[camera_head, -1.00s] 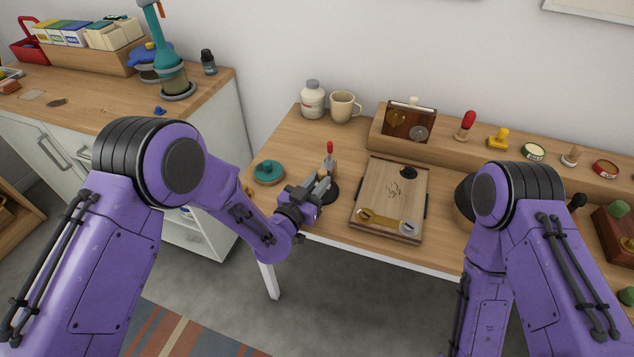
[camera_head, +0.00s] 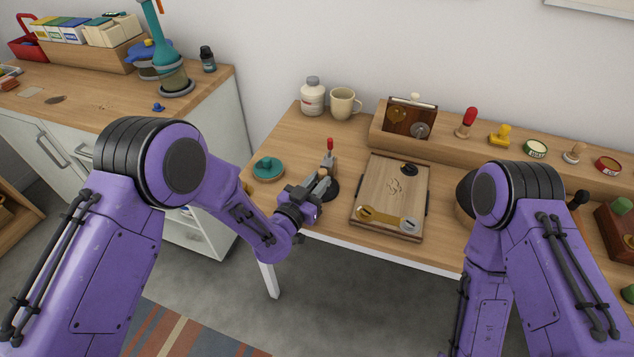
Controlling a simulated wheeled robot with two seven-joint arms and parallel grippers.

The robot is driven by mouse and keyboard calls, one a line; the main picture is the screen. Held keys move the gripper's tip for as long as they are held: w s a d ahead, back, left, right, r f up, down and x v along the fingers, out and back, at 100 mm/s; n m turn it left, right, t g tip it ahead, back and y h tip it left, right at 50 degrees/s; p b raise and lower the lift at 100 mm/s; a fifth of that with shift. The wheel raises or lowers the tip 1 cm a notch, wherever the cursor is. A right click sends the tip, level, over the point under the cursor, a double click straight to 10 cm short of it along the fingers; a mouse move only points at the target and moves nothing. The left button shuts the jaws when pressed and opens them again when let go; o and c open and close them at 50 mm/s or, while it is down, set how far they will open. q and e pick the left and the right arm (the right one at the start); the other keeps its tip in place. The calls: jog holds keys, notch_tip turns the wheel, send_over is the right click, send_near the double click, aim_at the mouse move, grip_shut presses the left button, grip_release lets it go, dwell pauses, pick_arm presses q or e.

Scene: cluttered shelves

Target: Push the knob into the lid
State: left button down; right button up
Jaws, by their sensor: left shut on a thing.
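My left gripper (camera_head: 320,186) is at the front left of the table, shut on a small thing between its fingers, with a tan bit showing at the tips. The fingers largely hide it, and I cannot tell whether it is the knob. A round teal piece (camera_head: 267,166) with a raised middle lies to the left of the gripper. A black round piece (camera_head: 410,169) lies on a wooden board (camera_head: 385,190). Which piece is the lid is unclear. My right gripper is not in view.
A brass spanner-like piece (camera_head: 388,219) lies on the board's front. A raised wooden ledge (camera_head: 455,146) behind carries a red-handled stamp (camera_head: 467,122), a yellow stamp (camera_head: 499,135) and tins. A white jar (camera_head: 313,96) and a mug (camera_head: 344,103) stand at the back left.

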pick_arm(q)
jog(key=c, duration=0.9)
grip_release()
jog(key=shift+f, duration=0.1)
jog(key=b+v, duration=0.2)
jog(key=v, duration=0.8)
jog(key=shift+s+a, duration=0.15)
jog(key=shift+s, duration=0.05)
